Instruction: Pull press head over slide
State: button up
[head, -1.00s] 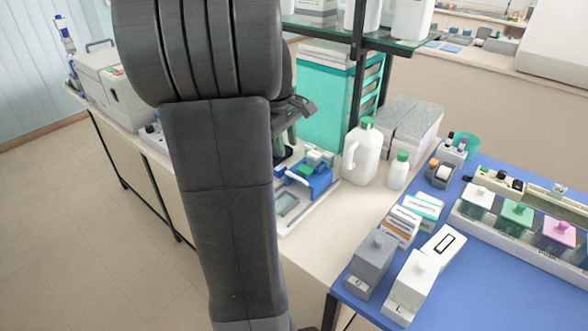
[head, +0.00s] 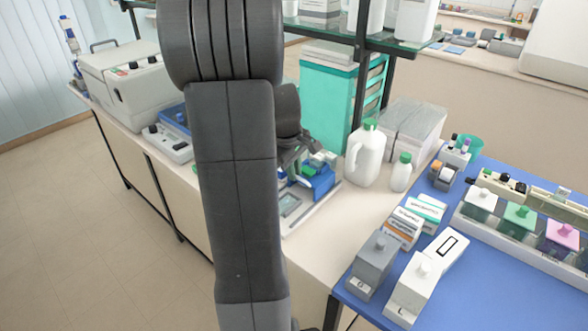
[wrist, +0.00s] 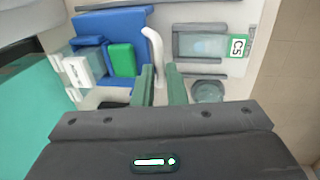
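The press is a blue unit (head: 320,182) with green and white parts, on the bench behind my arm. In the wrist view its blue head (wrist: 112,22) fills the upper left, with a green block (wrist: 121,60) on it. A white curved handle (wrist: 153,45) sticks out of its right side. A framed slide bed (wrist: 200,44) with a pale slide area lies to the right, uncovered by the head. My gripper (wrist: 161,75) is open, its two fingertips around the handle's lower end. I cannot tell whether they touch it. In the head view my gripper (head: 297,158) partly hides the press.
A "C5" label (wrist: 238,46) sits beside the slide bed. A white jug (head: 364,155) and small bottle (head: 401,173) stand right of the press. A teal cabinet (head: 325,100) stands behind.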

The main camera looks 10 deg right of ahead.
grip_shut()
jog(key=s+a, duration=0.3)
jog(key=a, duration=0.1)
jog(key=s+a+b, duration=0.1)
jog(key=s+a, duration=0.1)
jog(key=a, duration=0.1)
jog(key=shift+s, duration=0.3)
jog(key=o, duration=0.5)
grip_release()
jog(key=shift+s+a, duration=0.1)
jog(key=shift+a, duration=0.15)
jog(key=shift+d, duration=0.1)
jog(key=r, duration=0.4)
jog(key=s+a+r, duration=0.1)
jog(key=r, duration=0.4)
jog(key=a+r, duration=0.1)
jog(key=r, duration=0.3)
jog(key=shift+s+r, duration=0.25)
jog(key=shift+r, duration=0.05)
